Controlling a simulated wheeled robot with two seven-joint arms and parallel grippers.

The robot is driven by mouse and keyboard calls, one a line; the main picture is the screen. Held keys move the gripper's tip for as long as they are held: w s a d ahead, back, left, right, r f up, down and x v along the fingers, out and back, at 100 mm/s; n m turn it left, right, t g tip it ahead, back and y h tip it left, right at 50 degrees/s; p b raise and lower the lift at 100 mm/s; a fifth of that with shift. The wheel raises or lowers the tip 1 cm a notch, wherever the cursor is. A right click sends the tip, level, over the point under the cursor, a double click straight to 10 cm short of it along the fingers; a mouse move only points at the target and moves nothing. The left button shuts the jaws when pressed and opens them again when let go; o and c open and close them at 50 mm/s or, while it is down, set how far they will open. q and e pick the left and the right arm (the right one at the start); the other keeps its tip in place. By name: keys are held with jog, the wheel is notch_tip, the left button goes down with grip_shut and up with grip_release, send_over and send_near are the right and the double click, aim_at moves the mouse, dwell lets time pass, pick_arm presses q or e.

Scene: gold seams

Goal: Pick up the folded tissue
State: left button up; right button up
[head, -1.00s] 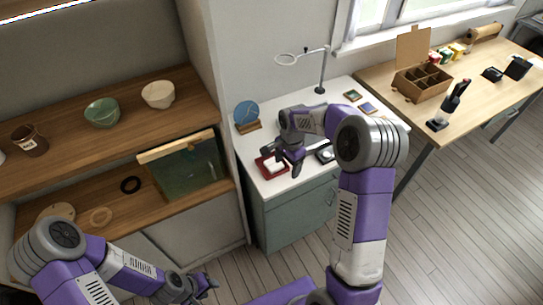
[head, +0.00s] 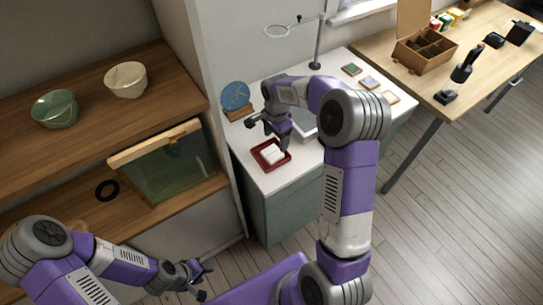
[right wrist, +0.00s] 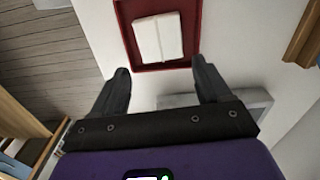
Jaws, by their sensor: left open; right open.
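The folded tissue (head: 271,155) is white and lies in a small red tray (head: 257,161) near the front of the white cabinet top. In the right wrist view the tissue (right wrist: 158,38) shows a crease down its middle, and the red tray (right wrist: 197,25) surrounds it. My right gripper (right wrist: 160,75) is open and empty, with its fingertips short of the tray's near edge in that view. In the head view the right gripper (head: 268,135) is just behind the tray. My left gripper (head: 205,281) is open and empty at the lower left, far from the tissue.
A blue disc on a wooden stand (head: 236,97) is left of my right gripper. A grey flat object (right wrist: 245,98) lies beside the tray, partly hidden. A magnifier lamp (head: 315,55) stands behind. Shelves with bowls (head: 55,108) are at left, a wooden table (head: 463,65) at right.

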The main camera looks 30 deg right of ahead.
aim_at(276, 151)
notch_tip(276, 151, down, 7)
jog(key=shift+w+r+b, duration=0.1)
jog(key=shift+r+b, duration=0.05)
jog(key=shift+b, duration=0.65)
jog(key=shift+r, duration=0.1)
jog(key=c, duration=0.7)
